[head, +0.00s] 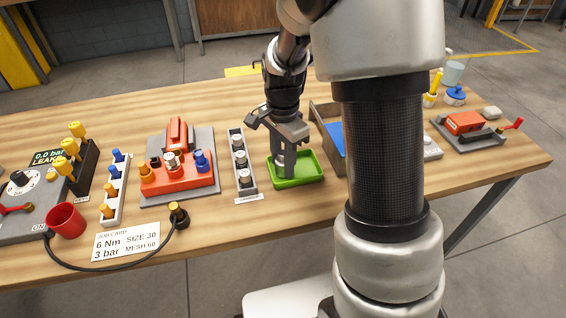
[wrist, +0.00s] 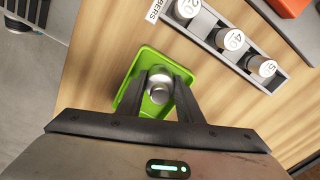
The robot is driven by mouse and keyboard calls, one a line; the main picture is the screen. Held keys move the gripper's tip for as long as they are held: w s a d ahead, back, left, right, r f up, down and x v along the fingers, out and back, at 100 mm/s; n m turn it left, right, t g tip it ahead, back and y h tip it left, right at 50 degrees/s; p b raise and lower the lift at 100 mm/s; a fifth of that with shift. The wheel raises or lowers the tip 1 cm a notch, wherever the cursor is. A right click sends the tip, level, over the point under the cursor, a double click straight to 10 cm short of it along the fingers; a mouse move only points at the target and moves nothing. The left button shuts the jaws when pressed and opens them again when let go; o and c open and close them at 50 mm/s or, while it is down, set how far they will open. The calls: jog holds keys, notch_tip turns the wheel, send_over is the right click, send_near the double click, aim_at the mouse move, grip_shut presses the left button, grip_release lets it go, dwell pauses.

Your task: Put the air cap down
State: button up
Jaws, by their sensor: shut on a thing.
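My gripper (head: 281,158) is above the green tray (head: 308,168) and points down into it. In the wrist view its fingers (wrist: 163,92) are shut on a silver round cap (wrist: 160,78), which I take to be the air cap. The green tray also shows in the wrist view (wrist: 128,98), around and below the cap. In the head view the cap (head: 280,160) is small and partly covered by the fingers. I cannot tell whether it touches the tray floor.
Left of the tray stands a grey rack (head: 247,180) with several silver numbered pieces; it also shows in the wrist view (wrist: 290,82). An orange fixture (head: 178,180) on a grey plate is further left. A box with a blue inside (head: 334,136) stands close on the right.

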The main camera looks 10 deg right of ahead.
jog(key=shift+f, duration=0.15)
jog(key=shift+f, duration=0.15)
jog(key=o, duration=0.8)
